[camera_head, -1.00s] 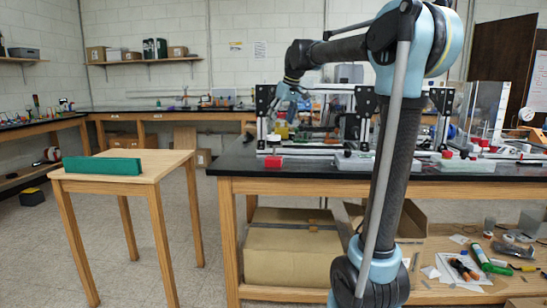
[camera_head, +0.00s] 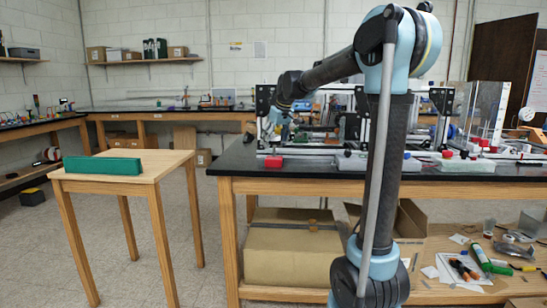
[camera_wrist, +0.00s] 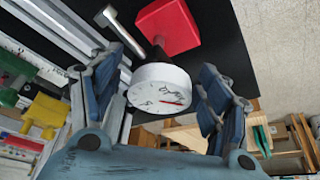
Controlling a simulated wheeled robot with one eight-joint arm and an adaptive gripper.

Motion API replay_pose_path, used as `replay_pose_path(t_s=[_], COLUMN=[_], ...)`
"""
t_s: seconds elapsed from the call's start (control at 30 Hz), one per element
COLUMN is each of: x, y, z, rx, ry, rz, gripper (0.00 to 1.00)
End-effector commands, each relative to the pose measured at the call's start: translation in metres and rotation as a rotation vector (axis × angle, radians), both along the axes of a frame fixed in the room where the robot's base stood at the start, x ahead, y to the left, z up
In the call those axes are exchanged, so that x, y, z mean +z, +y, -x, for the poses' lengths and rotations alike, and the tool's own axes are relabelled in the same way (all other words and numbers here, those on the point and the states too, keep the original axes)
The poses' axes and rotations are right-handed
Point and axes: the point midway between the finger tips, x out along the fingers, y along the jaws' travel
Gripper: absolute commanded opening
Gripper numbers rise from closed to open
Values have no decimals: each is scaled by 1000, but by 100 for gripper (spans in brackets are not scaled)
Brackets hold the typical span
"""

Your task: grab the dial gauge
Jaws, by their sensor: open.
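The dial gauge (camera_wrist: 160,88) has a round white face with a red needle and dark marks. In the wrist view it lies between the two blue fingers of my gripper (camera_wrist: 155,72), which are spread apart with visible gaps on both sides. A dark stem joins the gauge to a red block (camera_wrist: 168,26) on the black bench top; the block also shows in the head view (camera_head: 273,162). In the head view my gripper (camera_head: 276,122) hangs above and near that block, and I cannot make out the gauge there.
The black bench top (camera_head: 235,158) has aluminium extrusion frames behind and right of my gripper. A yellow part (camera_wrist: 46,110) and a green part (camera_wrist: 12,66) lie to the left in the wrist view. A small wooden table (camera_head: 165,160) with a green block (camera_head: 103,165) stands left.

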Motion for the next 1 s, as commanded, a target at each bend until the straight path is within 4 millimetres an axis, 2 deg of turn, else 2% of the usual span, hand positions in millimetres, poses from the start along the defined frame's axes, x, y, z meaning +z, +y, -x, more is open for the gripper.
replay_pose_path(t_s=[0.17,0.4,0.5,0.83,1.0], x=[0,0,0,3,21], y=[0,0,0,0,0], z=[0,0,0,0,0], rx=[0,0,0,0,0], ry=[0,0,0,0,0], rz=[0,0,0,0,0], gripper=[70,18,0,0,0])
